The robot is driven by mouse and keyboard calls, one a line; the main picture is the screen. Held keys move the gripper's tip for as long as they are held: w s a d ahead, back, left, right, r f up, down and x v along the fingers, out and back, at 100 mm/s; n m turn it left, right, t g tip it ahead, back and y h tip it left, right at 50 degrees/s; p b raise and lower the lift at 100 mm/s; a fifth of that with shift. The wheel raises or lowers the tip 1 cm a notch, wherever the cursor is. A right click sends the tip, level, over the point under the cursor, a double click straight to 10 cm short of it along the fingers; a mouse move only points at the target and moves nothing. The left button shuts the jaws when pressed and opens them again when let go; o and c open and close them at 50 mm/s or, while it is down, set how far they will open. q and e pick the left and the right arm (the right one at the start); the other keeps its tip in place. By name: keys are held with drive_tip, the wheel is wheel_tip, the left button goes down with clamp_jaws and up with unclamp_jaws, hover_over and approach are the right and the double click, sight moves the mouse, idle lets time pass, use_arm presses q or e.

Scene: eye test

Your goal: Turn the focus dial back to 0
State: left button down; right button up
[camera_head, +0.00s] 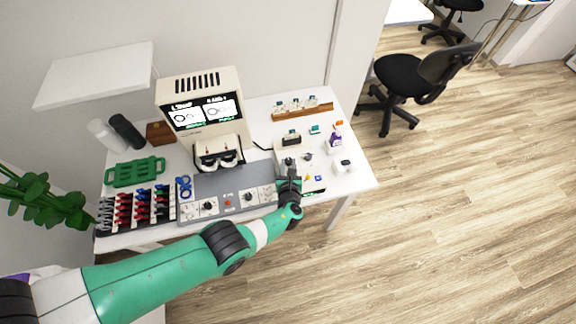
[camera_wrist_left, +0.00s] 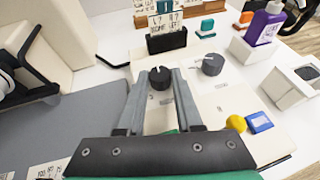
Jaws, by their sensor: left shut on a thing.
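My left gripper (camera_head: 288,168) reaches over the white box (camera_head: 312,186) at the right part of the table. In the left wrist view, my left gripper (camera_wrist_left: 161,76) is shut on a black dial (camera_wrist_left: 160,78) with a light pointer mark, one finger on each side. A grey dial (camera_wrist_left: 212,64) stands just right of it, apart from the fingers. I cannot read the dial labels, so I cannot tell whether the held one is the focus dial or what value it points at. My right gripper is not in view.
A grey console (camera_head: 240,182) with more knobs lies left of the gripper, below an eye-test machine (camera_head: 199,110) with a viewer. A yellow knob (camera_wrist_left: 236,123) and a blue block (camera_wrist_left: 259,122) sit close right of the fingers. A purple bottle (camera_wrist_left: 264,24) stands behind.

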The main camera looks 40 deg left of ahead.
use_arm(q)
drive_tip(key=shift+w+r, duration=0.15)
drive_tip(key=shift+r, duration=0.05)
drive_tip(key=c, duration=0.8)
unclamp_jaws()
drive_tip(key=shift+o, duration=1.1)
drive_tip(key=shift+f, duration=0.15)
